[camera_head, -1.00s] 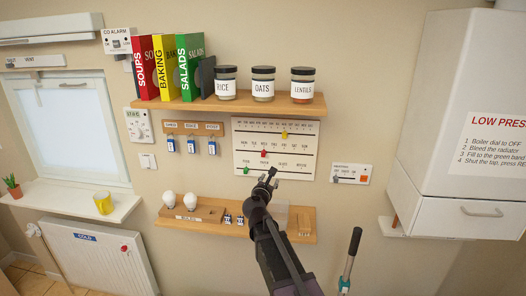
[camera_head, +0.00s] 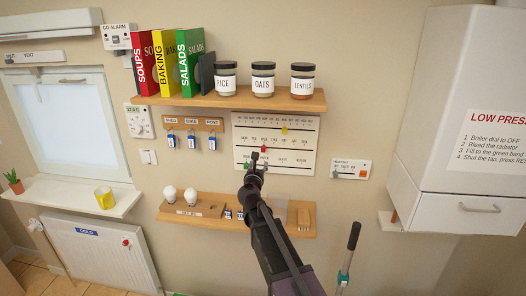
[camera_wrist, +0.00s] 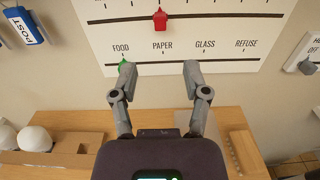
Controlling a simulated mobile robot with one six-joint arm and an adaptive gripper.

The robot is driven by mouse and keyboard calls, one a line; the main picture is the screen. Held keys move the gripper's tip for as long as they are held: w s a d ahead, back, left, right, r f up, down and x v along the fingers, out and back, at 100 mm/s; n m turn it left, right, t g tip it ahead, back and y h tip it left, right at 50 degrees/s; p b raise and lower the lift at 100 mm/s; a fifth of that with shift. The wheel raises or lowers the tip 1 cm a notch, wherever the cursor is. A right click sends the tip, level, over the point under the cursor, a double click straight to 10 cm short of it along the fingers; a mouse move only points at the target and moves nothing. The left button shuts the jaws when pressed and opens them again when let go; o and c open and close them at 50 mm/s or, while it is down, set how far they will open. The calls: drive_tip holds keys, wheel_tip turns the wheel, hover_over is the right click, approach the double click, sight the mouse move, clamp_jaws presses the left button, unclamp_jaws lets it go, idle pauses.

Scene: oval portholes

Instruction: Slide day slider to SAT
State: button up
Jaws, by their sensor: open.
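The white calendar board (camera_head: 303,168) hangs on the wall with three slider rows. The red slider (camera_head: 264,149) sits on the middle row, left of centre, around the WED label; the small lettering is hard to read. It also shows at the top of the wrist view (camera_wrist: 160,20). The yellow slider (camera_head: 284,129) is on the upper row. The green slider (camera_wrist: 124,66) is on the bottom row near FOOD, partly hidden by my left finger. My gripper (camera_wrist: 158,72) is open and empty, its fingertips below the red slider and around the bottom row (camera_head: 257,160).
A wooden shelf with jars and books (camera_head: 230,100) is above the board. A lower shelf (camera_head: 180,222) with bulbs is under my gripper. A heating slider panel (camera_head: 351,169) is to the right, and hanging keys (camera_head: 192,141) are to the left.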

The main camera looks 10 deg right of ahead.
sight(263, 150)
drive_tip(key=x, duration=1.2)
drive_tip(key=shift+w, duration=0.2)
clamp_jaws()
